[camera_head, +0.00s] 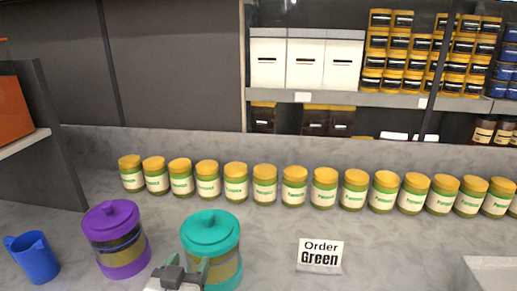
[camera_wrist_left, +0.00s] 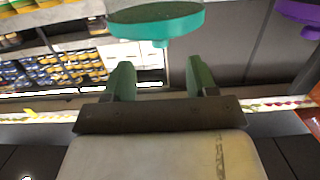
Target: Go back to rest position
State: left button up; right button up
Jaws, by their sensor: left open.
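My left gripper (camera_head: 188,263) shows at the bottom of the head view, in front of the teal canister (camera_head: 222,262). The left wrist view shows its two green fingers (camera_wrist_left: 160,68) apart with nothing between them. The canister's teal lid (camera_head: 210,231) is on, and that lid also shows upside down beyond the fingertips in the left wrist view (camera_wrist_left: 155,25). I cannot tell whether a finger touches the canister. My right gripper is in neither view.
A purple canister (camera_head: 127,257) and a blue cup (camera_head: 35,259) stand to the left. A row of yellow-lidded jars (camera_head: 265,187) lines the back of the grey counter. An "Order Green" sign (camera_head: 320,255) stands right of the teal canister, with bare counter around it.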

pick_arm(q)
jog(key=s+f+g, duration=0.2)
jog(key=s+f, duration=0.1)
jog(key=s+a+f+g, duration=0.1)
jog(key=s+f+g, duration=0.1)
jog(key=s+f, duration=0.1)
jog(key=s+f+g, duration=0.2)
jog(key=s+f, duration=0.1)
jog(key=f, duration=0.2)
jog(key=shift+s+a+f+g+y, duration=0.15)
jog(key=shift+a+g+y, duration=0.15)
jog(key=shift+a+g, duration=0.1)
jog(key=s+f+m+g, duration=0.1)
jog(key=s+f+g, duration=0.5)
jog(key=s, duration=0.5)
notch_tip(320, 180, down, 28)
jog(key=s+g, duration=0.2)
jog(key=s, duration=0.1)
jog(key=s+a+f+m, duration=0.1)
jog(key=s+a+f, duration=0.2)
jog(key=s+f, duration=1.1)
jog(key=shift+s+a+g, duration=0.3)
jog(key=shift+s+g, duration=0.1)
jog(key=shift+s, duration=0.15)
